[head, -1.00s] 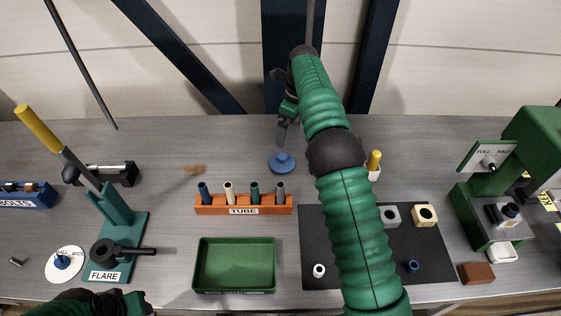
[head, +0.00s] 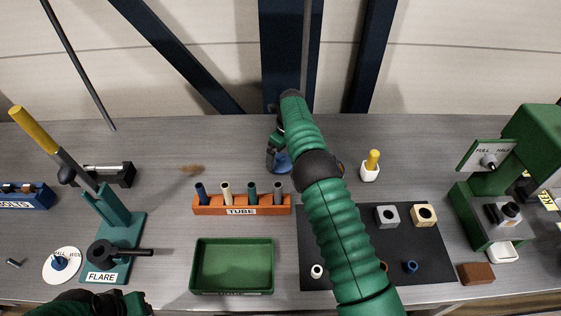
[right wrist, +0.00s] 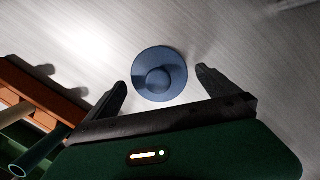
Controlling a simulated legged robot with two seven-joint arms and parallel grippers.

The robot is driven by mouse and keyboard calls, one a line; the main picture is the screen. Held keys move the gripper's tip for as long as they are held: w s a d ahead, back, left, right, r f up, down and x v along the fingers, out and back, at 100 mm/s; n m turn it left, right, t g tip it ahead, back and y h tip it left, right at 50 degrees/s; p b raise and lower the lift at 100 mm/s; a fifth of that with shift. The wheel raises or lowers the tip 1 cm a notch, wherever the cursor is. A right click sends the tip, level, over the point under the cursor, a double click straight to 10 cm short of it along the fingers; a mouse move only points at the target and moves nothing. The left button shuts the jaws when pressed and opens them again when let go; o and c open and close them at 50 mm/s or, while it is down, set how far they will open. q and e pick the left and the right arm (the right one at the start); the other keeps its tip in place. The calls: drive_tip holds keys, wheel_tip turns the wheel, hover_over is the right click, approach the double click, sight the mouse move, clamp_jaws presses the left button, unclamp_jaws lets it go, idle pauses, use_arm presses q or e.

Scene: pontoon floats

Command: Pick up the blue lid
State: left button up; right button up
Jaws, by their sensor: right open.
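The blue lid (head: 283,162) is a round disc with a raised knob, lying flat on the grey table behind the orange tube rack. In the head view my right gripper (head: 276,166) is low over it and partly hides it. In the right wrist view the lid (right wrist: 159,75) lies just beyond and between the two open fingertips (right wrist: 161,78), with nothing held. My left arm shows only as a dark green piece at the bottom left of the head view; its fingers cannot be made out.
The orange TUBE rack (head: 242,208) with several tubes stands in front of the lid. A green tray (head: 233,292) is nearer. A yellow-handled white holder (head: 370,172) and a black mat (head: 430,250) are to the right. The table left of the lid is mostly clear.

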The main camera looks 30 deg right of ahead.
wheel_tip(320, 180, down, 2)
drive_tip(key=shift+w+a+f, duration=0.1)
drive_tip(key=shift+w+f, duration=0.05)
drive_tip(key=shift+f, duration=0.1)
drive_tip(key=shift+a+r, duration=0.1)
drive_tip(key=shift+r, duration=0.05)
drive_tip(key=c, duration=1.1)
